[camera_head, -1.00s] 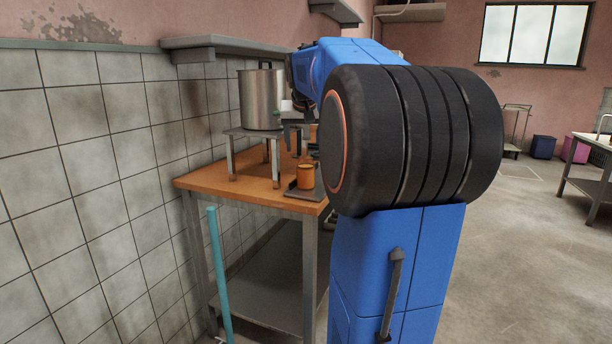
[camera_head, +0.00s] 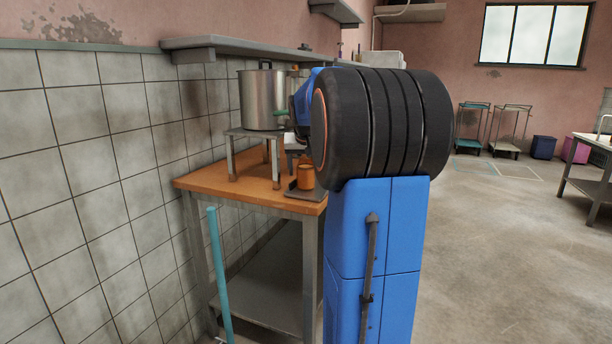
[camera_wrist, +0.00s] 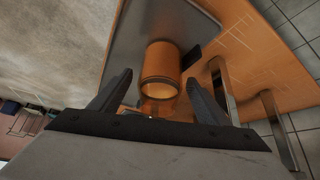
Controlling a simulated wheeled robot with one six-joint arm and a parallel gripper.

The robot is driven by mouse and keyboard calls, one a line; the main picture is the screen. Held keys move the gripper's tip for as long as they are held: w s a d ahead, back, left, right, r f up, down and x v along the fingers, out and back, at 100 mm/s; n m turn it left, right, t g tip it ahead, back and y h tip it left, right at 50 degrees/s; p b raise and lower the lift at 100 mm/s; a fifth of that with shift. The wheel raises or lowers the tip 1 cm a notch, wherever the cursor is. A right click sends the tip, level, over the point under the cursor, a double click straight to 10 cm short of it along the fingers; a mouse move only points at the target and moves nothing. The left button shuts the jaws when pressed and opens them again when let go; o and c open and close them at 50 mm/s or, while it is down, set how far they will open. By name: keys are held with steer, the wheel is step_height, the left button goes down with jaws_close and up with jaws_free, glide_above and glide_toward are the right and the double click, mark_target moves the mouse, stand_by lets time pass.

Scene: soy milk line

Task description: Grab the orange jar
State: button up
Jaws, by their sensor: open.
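The orange jar (camera_head: 306,177) stands upright on a dark flat plate (camera_head: 293,191) at the front right corner of the wooden table. In the wrist view the jar (camera_wrist: 161,64) lies just beyond my gripper (camera_wrist: 160,88), roughly centred between the two dark fingers. The fingers are spread apart and hold nothing. A second orange, shiny shape (camera_wrist: 157,106) shows between the fingers; I cannot tell what it is. In the head view my arm hides most of my gripper.
A steel pot (camera_head: 262,98) stands on a small metal stand (camera_head: 233,158) behind and left of the jar. The wooden table (camera_head: 225,184) meets the tiled wall. A teal pole (camera_head: 219,270) stands at its front left. Open floor (camera_head: 500,250) lies to the right.

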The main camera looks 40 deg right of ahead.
steer(key=shift+w+d+f, duration=0.2)
steer(key=shift+f, duration=0.25)
steer(key=shift+c, duration=0.7)
steer(key=c, duration=1.4)
steer(key=shift+o, duration=0.2)
steer(key=shift+r, duration=0.15)
